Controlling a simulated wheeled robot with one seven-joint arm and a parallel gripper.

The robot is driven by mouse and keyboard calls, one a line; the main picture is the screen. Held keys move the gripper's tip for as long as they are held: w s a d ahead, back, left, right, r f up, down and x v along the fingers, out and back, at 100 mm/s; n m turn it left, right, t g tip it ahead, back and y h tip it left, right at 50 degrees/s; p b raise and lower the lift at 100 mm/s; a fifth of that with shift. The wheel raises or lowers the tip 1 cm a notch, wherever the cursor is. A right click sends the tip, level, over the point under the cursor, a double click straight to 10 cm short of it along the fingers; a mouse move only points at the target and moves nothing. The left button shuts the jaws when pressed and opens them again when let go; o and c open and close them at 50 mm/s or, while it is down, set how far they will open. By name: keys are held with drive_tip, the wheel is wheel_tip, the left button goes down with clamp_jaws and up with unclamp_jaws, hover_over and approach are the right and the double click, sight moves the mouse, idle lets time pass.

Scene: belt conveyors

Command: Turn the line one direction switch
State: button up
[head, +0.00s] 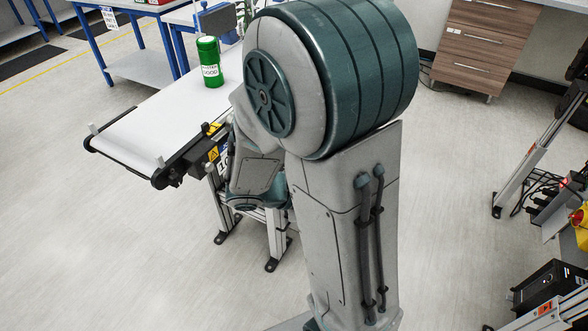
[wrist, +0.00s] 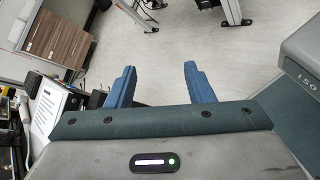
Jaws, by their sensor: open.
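My gripper (wrist: 158,86) shows in the wrist view with its two blue fingers apart and nothing between them. It points over open floor. In the head view my arm covers the middle of the picture and hides the gripper. A belt conveyor (head: 140,130) with a white belt stands at the left in the head view. A green can (head: 208,62) stands upright on its belt. The direction switch cannot be made out in either view. My arm hides part of the conveyor's near side.
Blue-framed tables (head: 150,72) stand behind the conveyor. A wooden drawer cabinet (head: 485,45) is at the back right. At the right edge are a metal stand (head: 540,150) and a black box (head: 545,285). The floor at the lower left is clear.

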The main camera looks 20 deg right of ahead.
drive_tip(key=w+a+f+n+t+h+b, duration=0.1)
drive_tip(key=w+a+f+n+t+b, duration=0.25)
drive_tip(key=w+f+n+t, duration=0.4)
drive_tip(key=w+a+f+n+t+b, duration=0.35)
drive_tip(key=w+f+n+t, duration=0.25)
drive_tip(key=f+n, duration=0.2)
drive_tip(key=x, duration=1.4)
drive_tip(key=shift+r+p, duration=0.15)
drive_tip(key=shift+p, duration=0.15)
drive_tip(key=shift+m, duration=0.25)
drive_tip(key=c, duration=1)
